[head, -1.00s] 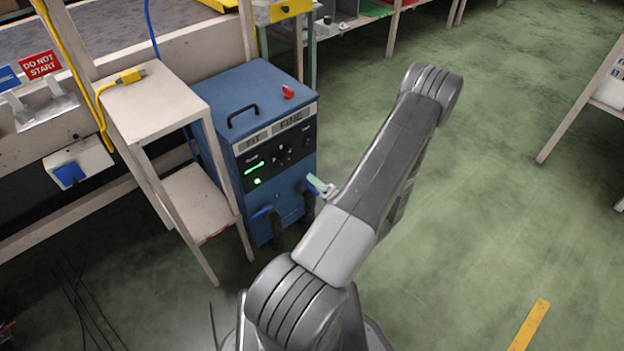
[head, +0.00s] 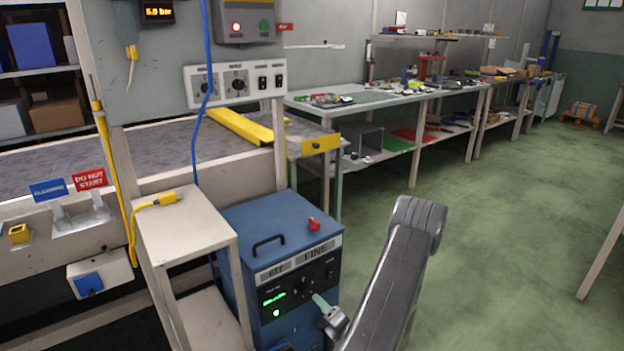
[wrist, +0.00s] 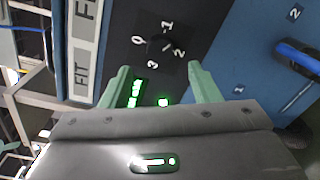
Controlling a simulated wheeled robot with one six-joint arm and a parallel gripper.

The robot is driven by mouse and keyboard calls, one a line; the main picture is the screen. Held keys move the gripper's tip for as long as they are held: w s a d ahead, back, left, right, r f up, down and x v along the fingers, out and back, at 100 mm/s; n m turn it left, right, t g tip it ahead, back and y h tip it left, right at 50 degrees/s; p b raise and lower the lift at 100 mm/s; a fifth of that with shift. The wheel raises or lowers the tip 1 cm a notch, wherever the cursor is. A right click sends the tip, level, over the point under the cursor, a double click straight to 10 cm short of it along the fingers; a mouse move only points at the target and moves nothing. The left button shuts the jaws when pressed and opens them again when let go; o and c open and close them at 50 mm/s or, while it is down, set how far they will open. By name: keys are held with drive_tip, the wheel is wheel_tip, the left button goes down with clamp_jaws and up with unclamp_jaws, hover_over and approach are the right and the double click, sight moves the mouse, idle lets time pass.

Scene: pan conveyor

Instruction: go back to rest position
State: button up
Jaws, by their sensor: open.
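My gripper (head: 318,299) is at the front panel of a blue cabinet (head: 270,218), low in the head view. In the wrist view, the two pale green fingers of my gripper (wrist: 160,76) are spread apart with nothing held between them. A dark dial (wrist: 157,47) with the numbers 0, 1, 2 and 3 around it lies beyond the fingertips. I cannot tell the exact gap between the fingertips and the panel.
A pale stand (head: 180,225) with a yellow plug (head: 160,200) is left of the cabinet. A conveyor (head: 60,160) runs behind, with a blue hose (head: 196,130) hanging down. Long workbenches (head: 400,95) stand at the back right. The green floor (head: 480,220) at right is open.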

sight(308, 291)
drive_tip(key=x, duration=0.6)
drive_tip(key=shift+s, duration=0.1)
